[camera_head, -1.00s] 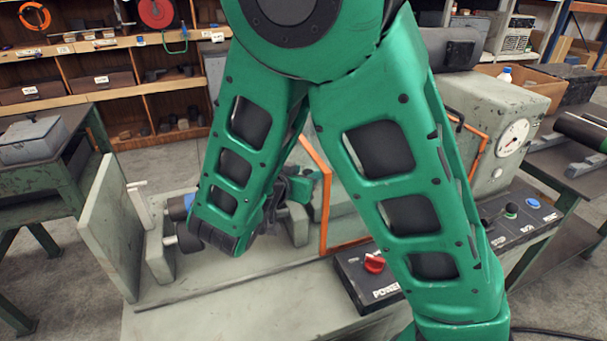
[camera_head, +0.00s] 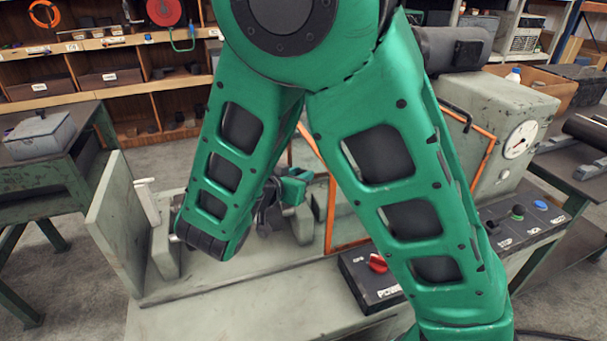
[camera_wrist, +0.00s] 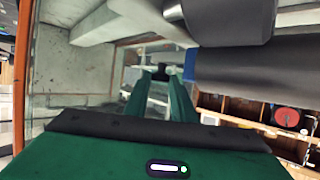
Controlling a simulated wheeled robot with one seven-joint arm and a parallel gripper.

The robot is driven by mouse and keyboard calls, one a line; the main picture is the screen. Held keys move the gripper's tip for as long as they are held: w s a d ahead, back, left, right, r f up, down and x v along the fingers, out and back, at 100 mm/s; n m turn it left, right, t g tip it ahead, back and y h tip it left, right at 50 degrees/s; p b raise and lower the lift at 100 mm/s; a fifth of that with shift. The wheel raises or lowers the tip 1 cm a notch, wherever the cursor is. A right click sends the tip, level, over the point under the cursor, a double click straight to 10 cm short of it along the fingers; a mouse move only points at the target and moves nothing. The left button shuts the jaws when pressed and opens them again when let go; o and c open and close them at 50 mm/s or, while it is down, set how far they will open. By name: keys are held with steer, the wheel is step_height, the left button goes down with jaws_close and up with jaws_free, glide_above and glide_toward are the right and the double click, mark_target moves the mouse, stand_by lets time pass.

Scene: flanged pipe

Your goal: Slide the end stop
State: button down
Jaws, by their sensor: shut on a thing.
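My gripper (camera_wrist: 161,82) shows in the wrist view, with two green fingers close together around a small dark piece (camera_wrist: 162,72). I cannot tell for certain whether this piece belongs to the end stop. In the head view my gripper (camera_head: 292,188) is partly hidden behind my forearm, above the grey bench and beside a grey upright block (camera_head: 303,225). A grey cylinder (camera_wrist: 250,70) with a blue collar (camera_wrist: 189,64) crosses the right of the wrist view. My arm hides most of the middle of the bench in the head view.
A tall grey plate (camera_head: 118,222) and another upright block (camera_head: 163,255) stand at the bench's left end. An orange-edged clear panel (camera_head: 332,210) stands right of my gripper. A panel with a red knob (camera_head: 378,264) and a gauge housing (camera_head: 495,130) lie further right.

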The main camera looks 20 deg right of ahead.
steer(key=c, duration=1.6)
jaws_free()
steer(key=shift+o, duration=0.2)
steer(key=v, duration=1)
steer(key=shift+s+a, duration=0.15)
steer(key=shift+a, duration=0.1)
steer(key=shift+s, duration=0.1)
